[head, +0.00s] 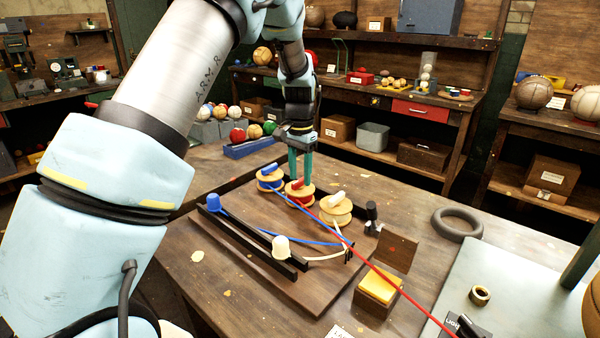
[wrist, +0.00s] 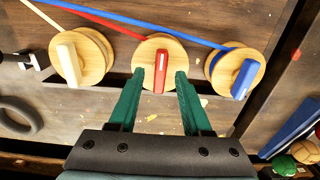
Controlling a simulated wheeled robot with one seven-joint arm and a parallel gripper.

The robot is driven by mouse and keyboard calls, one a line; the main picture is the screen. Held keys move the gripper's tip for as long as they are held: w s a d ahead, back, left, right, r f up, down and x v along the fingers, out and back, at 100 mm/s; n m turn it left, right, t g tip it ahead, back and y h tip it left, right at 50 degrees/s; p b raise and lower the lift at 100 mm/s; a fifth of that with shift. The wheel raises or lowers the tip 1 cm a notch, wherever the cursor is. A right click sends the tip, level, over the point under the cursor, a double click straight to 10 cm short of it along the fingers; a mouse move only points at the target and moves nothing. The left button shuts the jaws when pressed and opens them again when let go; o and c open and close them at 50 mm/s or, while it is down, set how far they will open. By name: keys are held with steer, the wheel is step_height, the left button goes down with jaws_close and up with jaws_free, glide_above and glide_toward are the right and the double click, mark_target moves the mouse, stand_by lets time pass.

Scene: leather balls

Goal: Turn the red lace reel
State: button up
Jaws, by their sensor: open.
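The red lace reel (head: 299,194) is a wooden spool with a red handle, in the middle of three reels on the wooden board. In the wrist view the red reel (wrist: 159,64) lies ahead of my gripper (wrist: 160,75). My gripper also shows in the head view (head: 300,178), pointing down at this reel. Its green fingers are open, one on each side of the red handle, with visible gaps to it. The red lace (head: 385,270) runs from the reel to the lower right. I cannot tell whether the fingertips touch the spool.
The blue reel (head: 269,178) and the white reel (head: 336,208) stand close on either side. A black post (head: 372,216), a dark ring (head: 457,224) and a yellow pad (head: 378,286) are to the right. Black rails (head: 250,242) with blue and white cones lie in front.

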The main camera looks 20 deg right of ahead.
steer(key=shift+f, duration=0.45)
jaws_close()
stand_by(0.4)
